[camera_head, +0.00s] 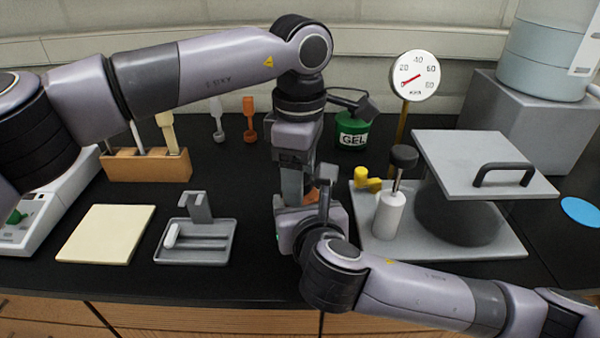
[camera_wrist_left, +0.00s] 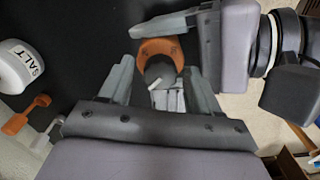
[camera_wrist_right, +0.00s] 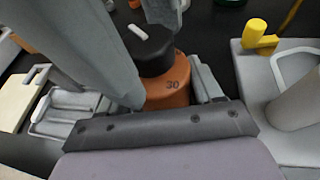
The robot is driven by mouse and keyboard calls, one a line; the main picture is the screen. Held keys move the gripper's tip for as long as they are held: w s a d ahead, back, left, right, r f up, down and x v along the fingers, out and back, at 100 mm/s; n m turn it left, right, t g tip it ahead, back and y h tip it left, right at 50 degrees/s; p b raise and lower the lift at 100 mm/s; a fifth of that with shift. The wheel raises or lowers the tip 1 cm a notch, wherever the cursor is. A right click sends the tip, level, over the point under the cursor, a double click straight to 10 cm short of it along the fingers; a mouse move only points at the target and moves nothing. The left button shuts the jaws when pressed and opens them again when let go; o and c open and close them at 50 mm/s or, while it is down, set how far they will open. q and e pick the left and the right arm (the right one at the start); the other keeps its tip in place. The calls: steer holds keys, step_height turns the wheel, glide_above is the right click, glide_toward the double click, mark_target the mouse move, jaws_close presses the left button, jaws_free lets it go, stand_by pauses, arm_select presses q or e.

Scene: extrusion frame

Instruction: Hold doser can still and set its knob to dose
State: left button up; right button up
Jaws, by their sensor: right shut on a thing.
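The doser can is orange with a dark knob and stands between my grippers. In the head view only a bit of its orange body (camera_head: 312,197) shows. My right gripper (camera_wrist_right: 168,90) is shut on the can's body. My left gripper (camera_wrist_left: 162,80) points down from above; its fingers are apart on either side of the knob (camera_wrist_left: 160,68), with gaps visible. The left wrist view also shows the can's orange rim (camera_wrist_left: 148,46).
A grey tray (camera_head: 222,256) and cream board (camera_head: 105,234) lie left of the can. A plate with a white bottle (camera_head: 389,215), yellow part (camera_head: 362,178) and lidded pot (camera_head: 455,215) stands right. A green GEL jar (camera_head: 352,133) is behind. A SALT container (camera_wrist_left: 20,65) shows too.

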arm_select(q)
step_height(320, 180, up, 12)
stand_by(0.6)
arm_select(e)
steer(key=o, duration=1.2)
